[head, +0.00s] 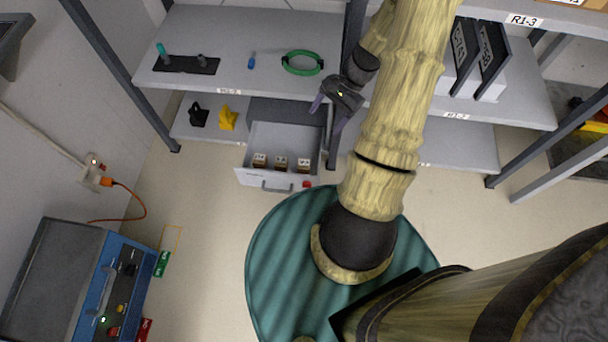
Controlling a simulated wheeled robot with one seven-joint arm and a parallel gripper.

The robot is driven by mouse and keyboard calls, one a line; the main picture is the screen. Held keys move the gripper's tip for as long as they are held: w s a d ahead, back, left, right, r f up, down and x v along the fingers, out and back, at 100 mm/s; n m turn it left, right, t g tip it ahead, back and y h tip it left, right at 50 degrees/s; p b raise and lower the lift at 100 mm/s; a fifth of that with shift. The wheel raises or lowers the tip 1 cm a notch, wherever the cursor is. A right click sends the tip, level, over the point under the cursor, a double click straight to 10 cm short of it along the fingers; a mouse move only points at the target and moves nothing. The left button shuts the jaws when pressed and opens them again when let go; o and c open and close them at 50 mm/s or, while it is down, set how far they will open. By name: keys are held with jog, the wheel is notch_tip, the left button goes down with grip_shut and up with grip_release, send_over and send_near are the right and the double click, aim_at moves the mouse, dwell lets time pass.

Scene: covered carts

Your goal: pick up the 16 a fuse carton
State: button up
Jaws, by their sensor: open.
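Three small brown cartons with pale labels stand in a row inside an open grey drawer (250,178): a left carton (259,160), a middle carton (281,163) and a right carton (304,165). Their labels are too small to read, so I cannot tell which is the 16 A one. My gripper (327,114) is open and empty. It hangs above and behind the right side of the drawer, apart from the cartons. My arm comes in from the right and hides part of the shelving behind it.
The shelf (222,70) above the drawer holds a green coil (302,62), a small blue item (252,61) and a dark mat (187,65). Black and yellow (228,118) items sit left of the drawer. Binders (490,60) stand at right. A blue-grey machine (85,280) stands at lower left.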

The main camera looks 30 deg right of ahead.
jog(key=d+f+m+t+y+b, duration=0.1)
jog(key=f+b, duration=0.4)
jog(key=f, duration=0.5)
jog(key=s+d+f+m+t+y+b, duration=0.1)
jog(key=d+f+m+t+b, duration=0.2)
jog(key=f, duration=0.7)
jog(key=s+d+f+m+t+y+b, duration=0.1)
jog(key=d+f+m+t+y+b, duration=0.1)
jog(key=d+f+m+b, duration=0.4)
notch_tip(320, 180, down, 4)
jog(key=shift+f+m+t+b, duration=0.2)
jog(key=shift+m+t+b, duration=0.25)
jog(key=shift+b, duration=0.7)
jog(key=b, duration=0.6)
send_near(306, 164)
jog(key=x, duration=0.3)
jog(key=shift+a+f, duration=0.2)
jog(key=shift+f, duration=0.2)
jog(key=shift+w+a, duration=0.25)
